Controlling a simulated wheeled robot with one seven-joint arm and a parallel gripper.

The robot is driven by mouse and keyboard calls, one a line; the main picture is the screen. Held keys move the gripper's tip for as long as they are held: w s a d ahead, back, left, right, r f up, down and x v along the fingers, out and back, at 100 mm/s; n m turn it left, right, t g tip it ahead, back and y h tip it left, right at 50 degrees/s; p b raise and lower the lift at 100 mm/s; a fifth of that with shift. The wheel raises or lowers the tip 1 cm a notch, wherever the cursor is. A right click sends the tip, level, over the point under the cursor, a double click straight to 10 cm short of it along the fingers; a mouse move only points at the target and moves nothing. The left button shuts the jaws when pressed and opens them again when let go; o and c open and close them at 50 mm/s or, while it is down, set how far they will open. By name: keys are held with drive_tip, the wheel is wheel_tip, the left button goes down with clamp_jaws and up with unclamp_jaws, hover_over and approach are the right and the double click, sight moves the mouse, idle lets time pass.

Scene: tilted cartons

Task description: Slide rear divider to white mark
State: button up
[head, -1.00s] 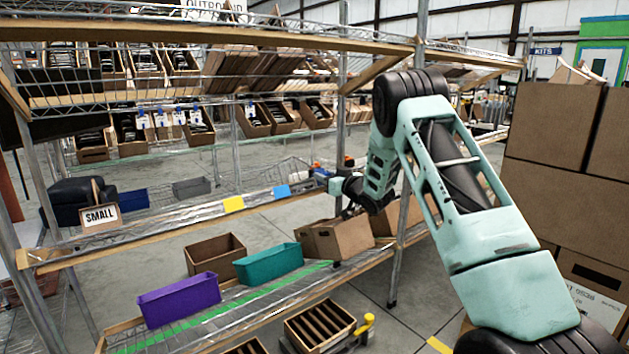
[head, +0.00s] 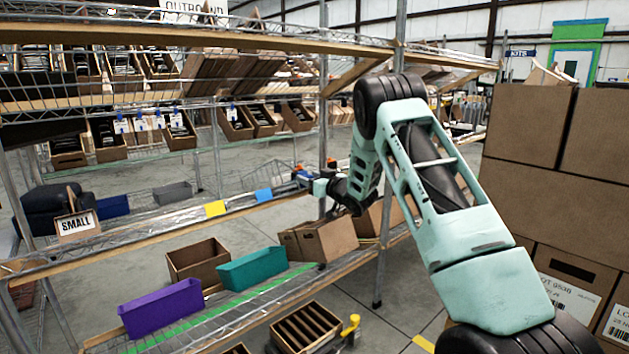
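A brown carton with several upright dividers (head: 305,328) stands low at the bottom, below the lower shelf. I cannot tell which of its dividers is the rear one, and I cannot make out a white mark. My gripper (head: 332,204) is small and dark at the end of my arm, by the right part of the middle shelf. It is well above and apart from the divided carton. Its fingers are too small and partly hidden, so I cannot tell whether they are open or hold anything.
A purple bin (head: 162,308), a teal bin (head: 252,268), an open brown carton (head: 198,261) and a tilted carton (head: 326,241) are on the lower shelf (head: 222,317). Yellow and blue cards mark the middle shelf's edge. Stacked large cartons (head: 527,125) stand at right.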

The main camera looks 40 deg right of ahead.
drive_tip(key=s+p, duration=0.1)
drive_tip(key=s, duration=1.6)
drive_tip(key=shift+s, duration=0.2)
